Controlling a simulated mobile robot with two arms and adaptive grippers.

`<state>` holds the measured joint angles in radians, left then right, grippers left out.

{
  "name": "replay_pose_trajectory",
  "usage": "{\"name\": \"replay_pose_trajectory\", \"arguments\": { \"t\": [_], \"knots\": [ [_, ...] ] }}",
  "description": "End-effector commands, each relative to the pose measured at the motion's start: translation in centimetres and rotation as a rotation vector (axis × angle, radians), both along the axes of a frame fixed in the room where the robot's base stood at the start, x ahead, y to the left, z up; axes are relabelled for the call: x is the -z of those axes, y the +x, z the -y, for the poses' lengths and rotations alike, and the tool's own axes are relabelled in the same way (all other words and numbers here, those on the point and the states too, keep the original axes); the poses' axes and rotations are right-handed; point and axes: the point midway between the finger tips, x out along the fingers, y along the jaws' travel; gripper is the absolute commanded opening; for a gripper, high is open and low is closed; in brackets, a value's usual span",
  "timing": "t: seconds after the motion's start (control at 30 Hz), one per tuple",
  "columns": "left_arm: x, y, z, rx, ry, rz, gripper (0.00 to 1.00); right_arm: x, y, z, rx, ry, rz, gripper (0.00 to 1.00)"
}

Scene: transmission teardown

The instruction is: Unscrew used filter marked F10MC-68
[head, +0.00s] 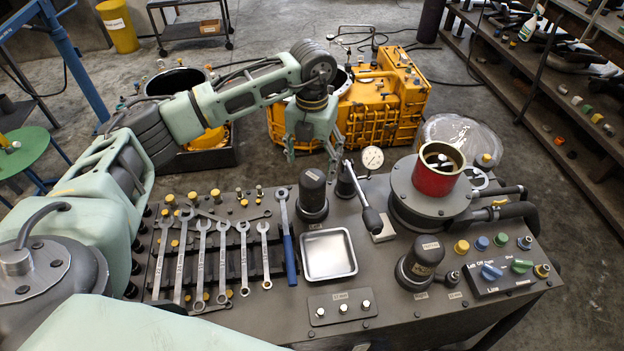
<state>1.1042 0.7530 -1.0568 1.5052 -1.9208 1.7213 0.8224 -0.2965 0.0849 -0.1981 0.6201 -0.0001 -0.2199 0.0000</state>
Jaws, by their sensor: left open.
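My left gripper (312,162) hangs pointing down from the arm that comes in from the left. Its two fingers are apart with nothing between them. Just below and in front of it, a black cylindrical filter (313,194) stands upright on the grey bench top; the fingertips look near its top, and I cannot tell the gap. A second dark filter (420,262) stands at the bench's front right with a small pale label on it. Another dark cylinder (346,182) stands behind the black-knobbed lever. The markings are too small to read surely. My right gripper is not in view.
An empty metal tray (328,272) lies in the bench's middle, right of a row of wrenches (221,262). A dial gauge (372,158), a red cylinder (437,172) on a round housing and a control box (501,276) crowd the right. A yellow transmission casing (395,95) stands behind.

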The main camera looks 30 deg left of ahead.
Motion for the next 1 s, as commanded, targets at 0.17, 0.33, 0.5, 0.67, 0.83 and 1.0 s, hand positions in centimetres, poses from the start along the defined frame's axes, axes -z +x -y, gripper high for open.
{"name": "replay_pose_trajectory", "arguments": {
  "t": [0.17,0.33,0.5,0.67,0.83,1.0],
  "knots": [
    [0.0,0.0,0.0,0.233,0.000,0.001,0.72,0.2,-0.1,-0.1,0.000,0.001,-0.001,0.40],
    [0.0,0.0,0.0,0.459,0.000,0.000,0.72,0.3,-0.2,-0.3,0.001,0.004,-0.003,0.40],
    [-0.1,0.0,0.0,0.684,0.000,0.001,0.72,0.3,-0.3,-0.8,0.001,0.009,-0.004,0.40],
    [0.3,0.0,0.0,0.890,0.000,0.001,0.72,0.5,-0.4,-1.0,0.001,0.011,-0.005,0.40],
    [4.6,0.0,0.0,0.877,0.000,-0.001,0.72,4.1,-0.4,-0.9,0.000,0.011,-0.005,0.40],
    [6.6,0.0,0.0,0.875,-0.001,-0.001,0.72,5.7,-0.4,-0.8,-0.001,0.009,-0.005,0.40]
  ]
}}
